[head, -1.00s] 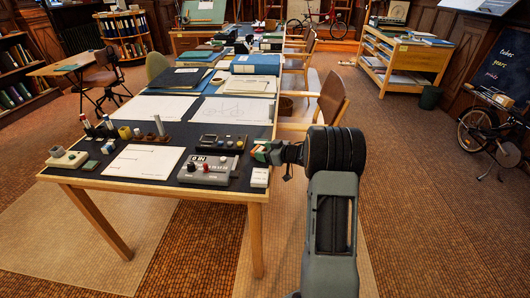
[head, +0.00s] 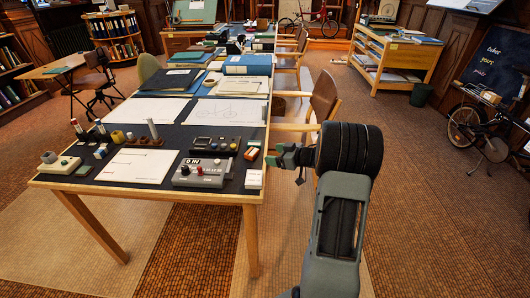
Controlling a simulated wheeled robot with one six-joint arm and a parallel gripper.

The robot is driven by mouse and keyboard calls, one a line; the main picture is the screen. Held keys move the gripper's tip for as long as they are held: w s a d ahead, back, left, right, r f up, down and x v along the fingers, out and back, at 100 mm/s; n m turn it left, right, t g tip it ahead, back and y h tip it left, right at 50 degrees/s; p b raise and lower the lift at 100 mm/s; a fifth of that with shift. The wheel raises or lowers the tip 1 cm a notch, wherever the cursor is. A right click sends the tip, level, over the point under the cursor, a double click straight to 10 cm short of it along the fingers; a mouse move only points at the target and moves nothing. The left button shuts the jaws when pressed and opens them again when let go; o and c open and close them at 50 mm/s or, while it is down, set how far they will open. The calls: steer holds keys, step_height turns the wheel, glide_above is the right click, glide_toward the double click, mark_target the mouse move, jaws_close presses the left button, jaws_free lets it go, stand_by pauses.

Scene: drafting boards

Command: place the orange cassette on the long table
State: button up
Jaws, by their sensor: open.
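A small orange cassette with a pale side (head: 251,154) lies on the dark top of the long table (head: 215,133), near its right edge. It sits behind a white block and right of the grey control box. My gripper (head: 273,157) is open and empty. It is just right of the cassette, past the table's right edge, with a small gap between them. My grey arm reaches up from the bottom right.
The grey control box (head: 201,172), a white block (head: 254,179) and a dark device (head: 216,144) stand near the cassette. Papers and blue folders cover the table farther back. A wooden chair (head: 322,105) stands at the table's right side.

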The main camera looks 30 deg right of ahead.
steer(key=s+a+r+m+h, duration=0.25)
steer(key=r+m+h, duration=0.25)
steer(key=r+h, duration=0.5)
steer(key=s+a+f+m+g+y, duration=0.1)
steer(key=s+a+f+g, duration=0.1)
steer(key=s+a+g, duration=0.2)
steer(key=s+a+f+m+g+y, duration=0.1)
steer(key=s+a+g, duration=0.4)
steer(key=s+a, duration=0.5)
steer(key=s+f, duration=0.1)
steer(key=s, duration=0.7)
steer(key=shift+a+f, duration=0.35)
steer(key=shift+a, duration=0.05)
steer(key=shift+p, duration=0.3)
steer(key=w+r+p+v, duration=0.1)
steer(key=w+p+v, duration=0.2)
steer(key=p+v, duration=1.3)
steer(key=shift+a+r, duration=0.2)
steer(key=shift+r, duration=0.15)
